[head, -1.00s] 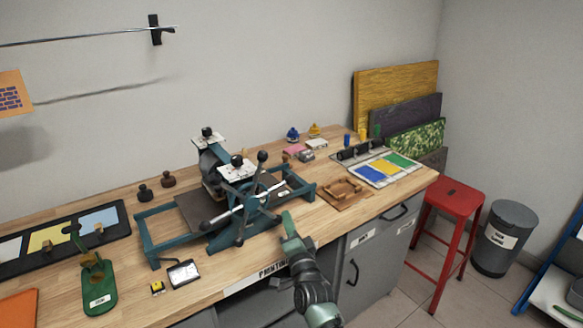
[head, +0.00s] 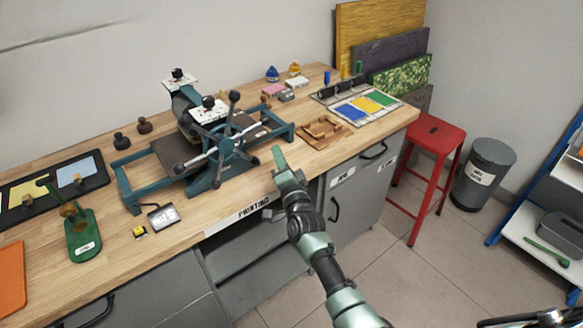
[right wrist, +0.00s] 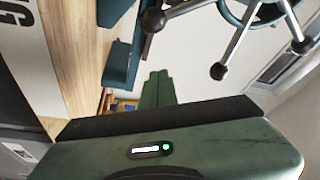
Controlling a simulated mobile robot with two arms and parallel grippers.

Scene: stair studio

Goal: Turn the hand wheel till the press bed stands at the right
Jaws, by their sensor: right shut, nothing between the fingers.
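The teal press stands on the wooden bench, its hand wheel (head: 226,146) on the near side with several spokes ending in dark knobs. The dark press bed (head: 167,153) shows left of the roller and wheel; a dark strip also shows to the right, so its full extent is partly hidden. My right gripper (head: 279,157) is shut and empty, at the bench's front edge, right of the wheel and apart from it. In the right wrist view its closed fingers (right wrist: 157,88) point forward, with the wheel's spokes (right wrist: 240,35) above and to the right. My left gripper is out of view.
A wooden frame (head: 322,132) and a colour tray (head: 343,112) lie right of the press. A red stool (head: 436,155) and grey bin (head: 484,174) stand on the floor at the right.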

